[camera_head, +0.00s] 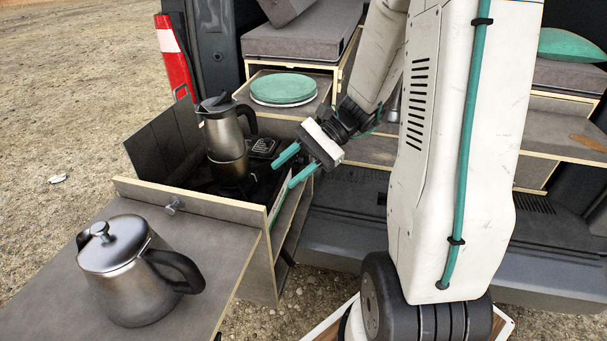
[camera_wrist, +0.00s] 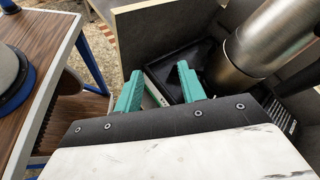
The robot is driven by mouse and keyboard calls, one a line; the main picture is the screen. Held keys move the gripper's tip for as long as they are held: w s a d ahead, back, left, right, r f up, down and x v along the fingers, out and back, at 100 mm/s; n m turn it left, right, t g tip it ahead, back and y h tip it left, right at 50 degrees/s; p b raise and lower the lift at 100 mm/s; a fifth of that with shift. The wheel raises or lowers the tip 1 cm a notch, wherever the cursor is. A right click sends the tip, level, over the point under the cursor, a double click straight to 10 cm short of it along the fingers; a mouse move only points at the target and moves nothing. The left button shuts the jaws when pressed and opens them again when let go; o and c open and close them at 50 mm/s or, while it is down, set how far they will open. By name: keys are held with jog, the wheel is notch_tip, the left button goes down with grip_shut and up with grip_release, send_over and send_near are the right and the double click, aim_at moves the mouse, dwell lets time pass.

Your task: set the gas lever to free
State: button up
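My gripper (camera_head: 283,174) has its two teal fingers apart, with nothing between them. In the head view it is above the right edge of the kitchen box (camera_head: 190,199), to the right of a moka pot (camera_head: 226,130) inside it. In the wrist view, the open fingers (camera_wrist: 160,68) point into a dark corner of the box, with a metal pot (camera_wrist: 262,45) to their right. A small metal knob (camera_head: 174,205) sticks out of the box's front panel. I cannot tell whether it is the gas lever; no other lever shows clearly.
A steel kettle (camera_head: 130,272) stands on the fold-out shelf (camera_head: 222,274) at the front left. The wrist view shows a slatted brown tabletop (camera_wrist: 45,75) with a blue leg at left.

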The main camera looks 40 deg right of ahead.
jog(key=w+d+f+m+t+h, duration=0.1)
jog(key=w+d+f+m+t, duration=0.1)
jog(key=d+f+m+t, duration=0.6)
jog(key=w+d+f+m+t+h, duration=0.1)
jog(key=w+d+f+m+t, duration=0.2)
jog(key=d+f+m+t, duration=0.5)
jog(key=w+a+n+g, duration=0.1)
jog(key=w+a+g, duration=0.2)
jog(key=w, duration=0.2)
jog(key=shift+w+r+n, duration=0.2)
jog(key=shift+w+n, duration=0.05)
jog(key=shift+n, duration=0.05)
jog(key=shift+c, duration=0.3)
